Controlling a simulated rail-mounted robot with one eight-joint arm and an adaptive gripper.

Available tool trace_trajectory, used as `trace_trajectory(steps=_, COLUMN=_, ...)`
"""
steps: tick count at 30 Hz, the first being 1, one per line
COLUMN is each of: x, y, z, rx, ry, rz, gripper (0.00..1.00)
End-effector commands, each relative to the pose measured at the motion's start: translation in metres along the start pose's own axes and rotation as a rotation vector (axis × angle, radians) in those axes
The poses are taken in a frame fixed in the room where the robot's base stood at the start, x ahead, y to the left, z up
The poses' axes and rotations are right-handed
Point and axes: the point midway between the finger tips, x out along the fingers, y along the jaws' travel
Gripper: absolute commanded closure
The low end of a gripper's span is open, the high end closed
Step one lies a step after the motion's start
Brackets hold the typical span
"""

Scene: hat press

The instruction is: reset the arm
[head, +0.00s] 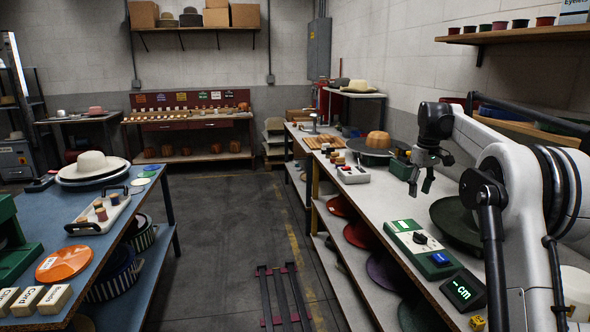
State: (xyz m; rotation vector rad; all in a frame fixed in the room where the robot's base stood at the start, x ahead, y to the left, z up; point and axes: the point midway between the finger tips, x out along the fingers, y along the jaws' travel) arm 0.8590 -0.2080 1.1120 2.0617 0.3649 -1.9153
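My gripper (420,188) hangs at the end of my white arm, above the right-hand workbench (345,213). It points downward. Its two dark fingers are apart with a visible gap, and I see nothing between them. It is clear of the bench top, in front of a green box (401,168) and behind the green control box (420,240) in the picture. My arm reaches in from the right edge and covers part of the bench and wall.
A small dark display (463,292) stands at the bench's near end. A dark round hat (457,222) lies close to my arm. A tan block (377,140) sits farther back. The blue table (181,232) with hats is at left. The floor aisle between has dark rails (282,297).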

Motion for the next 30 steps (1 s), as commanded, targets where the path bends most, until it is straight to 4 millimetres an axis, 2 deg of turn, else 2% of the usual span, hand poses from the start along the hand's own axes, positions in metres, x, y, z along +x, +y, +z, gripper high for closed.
trace_trajectory(steps=1, x=-0.012, y=-0.011, z=0.004, rx=0.007, ry=0.011, rz=0.007, gripper=0.67)
trace_trajectory(steps=6, x=-0.043, y=-0.043, z=0.020, rx=0.041, ry=0.050, rz=0.031, gripper=0.67)
trace_trajectory(steps=15, x=-0.085, y=-0.104, z=0.059, rx=0.100, ry=0.123, rz=0.066, gripper=0.67)
trace_trajectory(steps=22, x=-0.104, y=-0.152, z=0.099, rx=0.146, ry=0.182, rz=0.086, gripper=0.67)
trace_trajectory(steps=30, x=-0.112, y=-0.209, z=0.153, rx=0.198, ry=0.255, rz=0.102, gripper=0.67)
